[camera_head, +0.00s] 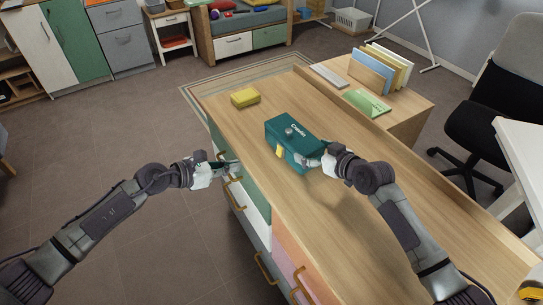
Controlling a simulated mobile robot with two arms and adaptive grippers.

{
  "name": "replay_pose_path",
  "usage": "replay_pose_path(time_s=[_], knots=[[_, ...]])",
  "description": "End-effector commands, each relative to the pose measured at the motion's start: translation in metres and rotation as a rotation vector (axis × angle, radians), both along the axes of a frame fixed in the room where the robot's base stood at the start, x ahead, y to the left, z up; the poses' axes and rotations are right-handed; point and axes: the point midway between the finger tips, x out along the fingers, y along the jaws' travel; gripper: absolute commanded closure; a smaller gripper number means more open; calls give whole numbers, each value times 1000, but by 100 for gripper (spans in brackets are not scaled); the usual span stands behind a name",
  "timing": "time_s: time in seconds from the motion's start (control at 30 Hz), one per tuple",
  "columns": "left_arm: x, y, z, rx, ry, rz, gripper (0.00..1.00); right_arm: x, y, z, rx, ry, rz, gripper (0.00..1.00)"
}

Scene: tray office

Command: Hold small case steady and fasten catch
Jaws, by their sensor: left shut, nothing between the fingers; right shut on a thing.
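A small teal case (297,126) with white lettering and a round knob on its lid sits on the wooden desk (325,205). A yellow catch (279,152) shows on its near left side. I cannot tell whether the catch is fastened. My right gripper (318,161) is shut on the case at its near right corner, and its fingers partly hide that corner. My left gripper (226,165) is shut and empty. It is beside the desk's left edge, apart from the case.
A yellow block (245,97) lies on the desk behind the case to the left. A raised shelf with folders (380,70) and a green pad (366,102) stands at the back right. Drawers with handles (236,195) line the desk's left side. The desk front is clear.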

Motion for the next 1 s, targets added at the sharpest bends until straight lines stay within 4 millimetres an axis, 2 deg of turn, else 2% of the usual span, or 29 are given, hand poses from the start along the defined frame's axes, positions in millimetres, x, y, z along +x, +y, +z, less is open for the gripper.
replay_pose_path(time_s=[0.37, 0.57, 0.67, 1.0], knots=[[-2, 4, 3, 17, 9, 13, 100, 0, 0, -1, -1, 2, 0, 57], [2, -1, 1, 16, 9, 13, 100, 0, 0, -1, -1, 2, 0, 57], [9, -11, -4, 14, 9, 13, 100, 0, 0, -1, -1, 2, 0, 57], [49, -64, -32, 13, 10, 13, 100, 0, 0, -1, -1, 2, 0, 57]])
